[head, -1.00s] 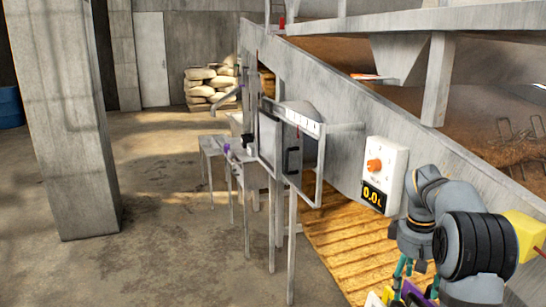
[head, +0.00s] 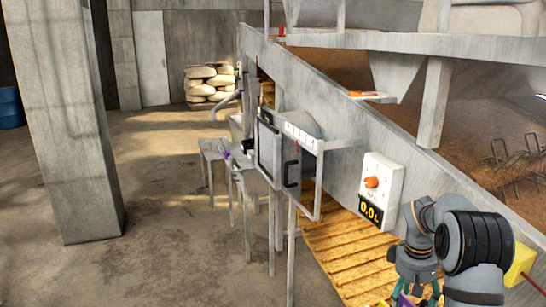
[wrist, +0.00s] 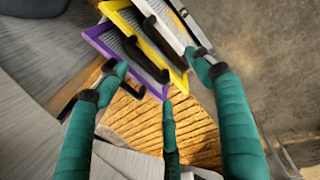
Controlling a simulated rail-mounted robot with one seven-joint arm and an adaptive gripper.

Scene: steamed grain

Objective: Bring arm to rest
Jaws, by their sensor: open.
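My arm shows at the lower right of the head view, bent downward. My gripper (head: 414,288) hangs at its end, and its green fingers are partly cut off by the bottom edge. Beyond the fingertips are a purple-edged panel (wrist: 100,47), a yellow-edged panel (wrist: 160,63) and a white panel (wrist: 163,29), each with a black handle. I cannot tell whether a fingertip touches a panel.
A white box with an orange knob and a "0.0" display (head: 380,190) is on the sloping concrete wall beside my arm.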

